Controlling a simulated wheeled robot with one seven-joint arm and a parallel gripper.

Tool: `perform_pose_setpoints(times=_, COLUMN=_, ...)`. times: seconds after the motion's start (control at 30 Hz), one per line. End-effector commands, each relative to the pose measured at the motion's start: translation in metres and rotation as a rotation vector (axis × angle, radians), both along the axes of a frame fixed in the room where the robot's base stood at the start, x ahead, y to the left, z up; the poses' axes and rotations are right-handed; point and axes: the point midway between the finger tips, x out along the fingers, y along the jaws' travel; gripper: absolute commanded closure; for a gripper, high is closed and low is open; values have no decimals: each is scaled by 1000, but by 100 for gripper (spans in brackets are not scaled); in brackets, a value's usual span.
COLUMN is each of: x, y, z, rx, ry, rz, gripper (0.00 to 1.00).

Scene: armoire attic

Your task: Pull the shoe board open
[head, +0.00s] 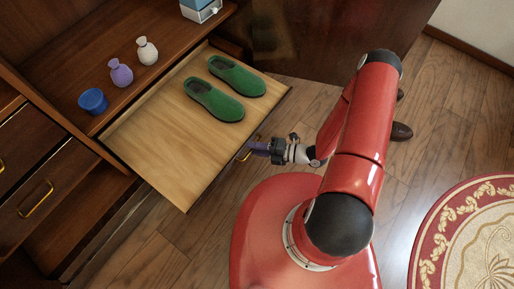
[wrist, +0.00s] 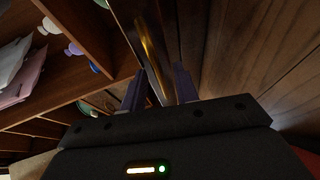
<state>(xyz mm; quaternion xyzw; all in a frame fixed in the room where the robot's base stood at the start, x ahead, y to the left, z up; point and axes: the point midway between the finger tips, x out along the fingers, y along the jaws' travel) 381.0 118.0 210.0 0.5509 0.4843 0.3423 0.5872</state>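The shoe board (head: 150,140) is a light wooden pull-out board, standing well out from the armoire. A pair of green shoes (head: 224,88) lies on it. Its brass handle (head: 243,153) is on the front edge. My gripper (head: 254,148) is at the handle, in front of the board. In the wrist view, the two fingers of my gripper (wrist: 160,80) stand apart, with the brass handle (wrist: 153,52) showing beyond and between them. I cannot tell whether either finger touches it.
Drawers with brass handles (head: 36,199) are at the left. A dark shoe (head: 401,131) and a round rug (head: 470,240) are on the floor at right.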

Motion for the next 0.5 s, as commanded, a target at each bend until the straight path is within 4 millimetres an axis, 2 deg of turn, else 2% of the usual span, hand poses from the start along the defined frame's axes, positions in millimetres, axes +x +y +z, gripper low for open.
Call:
perform_pose_setpoints(times=0.17, x=-1, y=-6, z=1, rx=-1, ry=0, rz=-2, gripper=70)
perform_pose_setpoints(times=0.5, x=-17, y=-57, z=11, rx=-1, ry=0, rz=-4, gripper=70)
